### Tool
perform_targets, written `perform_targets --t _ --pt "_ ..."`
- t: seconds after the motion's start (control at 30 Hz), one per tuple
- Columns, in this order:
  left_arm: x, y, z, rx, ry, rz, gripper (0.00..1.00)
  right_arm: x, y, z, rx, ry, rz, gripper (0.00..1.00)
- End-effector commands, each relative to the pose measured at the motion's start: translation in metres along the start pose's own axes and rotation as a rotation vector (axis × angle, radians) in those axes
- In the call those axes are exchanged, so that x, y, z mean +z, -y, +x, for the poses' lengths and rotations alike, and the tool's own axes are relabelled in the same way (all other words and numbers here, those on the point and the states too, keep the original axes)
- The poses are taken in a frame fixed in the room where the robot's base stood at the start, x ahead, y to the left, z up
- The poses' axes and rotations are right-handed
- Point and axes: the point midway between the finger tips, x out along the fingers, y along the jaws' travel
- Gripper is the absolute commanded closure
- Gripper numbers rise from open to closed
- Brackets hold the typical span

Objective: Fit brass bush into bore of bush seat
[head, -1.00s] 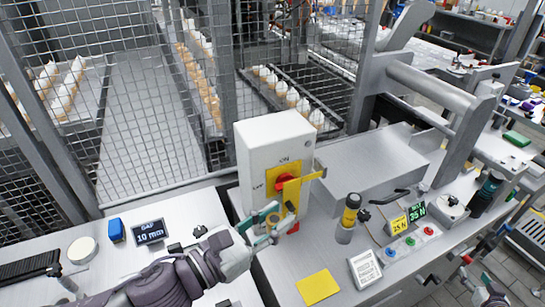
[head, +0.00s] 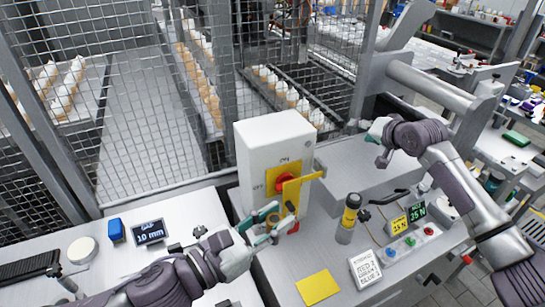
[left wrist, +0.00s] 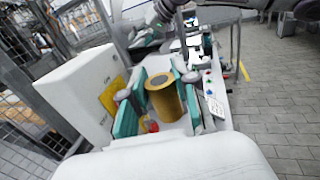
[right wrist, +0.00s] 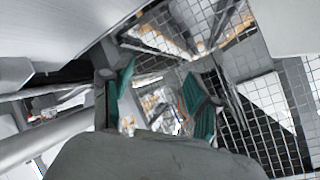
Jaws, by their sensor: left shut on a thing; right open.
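The brass bush (left wrist: 165,97) is a gold cylinder with a dark round opening in its end. My left gripper (left wrist: 158,108) is shut on it, with green pads at either side. In the head view my left gripper (head: 268,226) is in front of the white switch box, and the bush (head: 273,219) shows only small between the fingers. My right gripper (head: 368,141) is open and empty above the grey block behind the bench. Its spread green fingers also show in the right wrist view (right wrist: 160,100). I cannot make out the bush seat for certain in any view.
The white switch box (head: 272,150) with a red and yellow switch stands beside the left gripper. A yellow-black cylinder (head: 351,208) stands in a metal cup. A yellow pad (head: 317,287) and a printed card (head: 366,268) lie at the front. Mesh fencing (head: 120,90) closes the back.

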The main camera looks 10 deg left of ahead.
Motion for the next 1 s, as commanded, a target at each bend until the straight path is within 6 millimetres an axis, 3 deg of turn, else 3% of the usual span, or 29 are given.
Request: perform_targets --t 0.03,0.2,0.37,0.5,0.63,0.8,1.0 --pt "0.0 0.0 0.0 0.0 0.001 0.0 1.0 0.004 0.034 -0.005 -0.027 0.046 -0.025 0.4" --pt "0.0 0.0 0.0 0.0 0.001 0.0 1.0 0.037 0.127 -0.03 -0.082 0.244 -0.129 0.4" --pt "0.0 0.0 0.0 0.0 0.001 0.0 1.0 0.08 0.2 -0.072 -0.101 0.449 -0.291 0.4" --pt "0.0 0.0 0.0 0.0 0.001 0.0 1.0 0.127 0.246 -0.124 -0.076 0.646 -0.491 0.4" --pt "0.0 0.0 0.0 0.0 0.001 0.0 1.0 0.167 0.265 -0.177 -0.006 0.826 -0.703 0.4" --pt "0.0 0.0 0.0 0.0 0.001 0.0 1.0 0.197 0.265 -0.234 0.116 1.007 -0.934 0.4" --pt "0.0 0.0 0.0 0.0 0.001 0.0 1.0 0.208 0.258 -0.262 0.2 1.102 -1.049 0.4"
